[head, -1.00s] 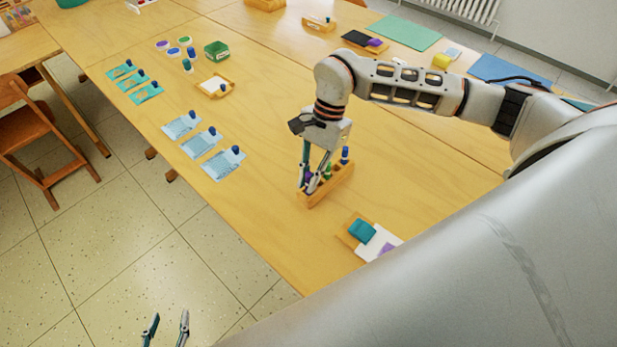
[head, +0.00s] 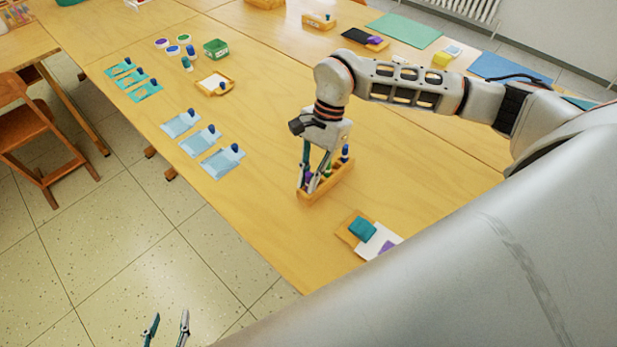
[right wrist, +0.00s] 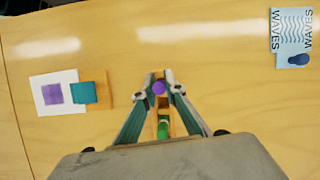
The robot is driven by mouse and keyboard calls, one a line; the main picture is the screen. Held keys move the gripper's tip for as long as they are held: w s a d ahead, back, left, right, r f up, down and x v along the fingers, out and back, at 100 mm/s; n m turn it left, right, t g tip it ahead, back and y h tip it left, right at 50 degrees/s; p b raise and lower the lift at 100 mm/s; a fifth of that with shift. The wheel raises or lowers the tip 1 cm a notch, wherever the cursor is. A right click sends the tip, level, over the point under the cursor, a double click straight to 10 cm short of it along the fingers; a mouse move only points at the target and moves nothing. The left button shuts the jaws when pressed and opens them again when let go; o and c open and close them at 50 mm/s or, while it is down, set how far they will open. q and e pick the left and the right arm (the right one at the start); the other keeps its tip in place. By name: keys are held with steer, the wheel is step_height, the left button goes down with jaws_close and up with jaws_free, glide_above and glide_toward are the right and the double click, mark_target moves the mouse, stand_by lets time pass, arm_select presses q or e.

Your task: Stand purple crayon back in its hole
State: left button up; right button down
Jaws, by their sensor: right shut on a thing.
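The purple crayon (head: 309,177) is between the fingers of my right gripper (head: 306,187), at the near-left end of the wooden crayon holder (head: 338,182). The right wrist view shows its round purple end (right wrist: 158,88) between the closed fingertips, over the holder's end. The crayon looks upright, but the fingers hide its lower part, so I cannot tell how deep it sits. A green crayon (head: 328,169) and a blue one (head: 345,153) stand in the holder. My left gripper (head: 166,332) is open and empty, low over the floor.
A wooden tray with a teal block (head: 362,229) and white paper lies near the front table edge. Blue cards (head: 222,162) with blue stoppers lie to the left, with a small tray (head: 215,88) behind. The table around the holder is clear.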

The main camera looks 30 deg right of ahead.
steer(key=shift+f, duration=0.25)
stand_by(0.5)
steer(key=c, duration=2)
jaws_free()
steer(key=shift+o, duration=0.4)
steer(key=shift+o, duration=0.8)
steer(key=shift+r, duration=0.15)
steer(key=shift+r+p, duration=1.65)
steer(key=shift+r, duration=1.2)
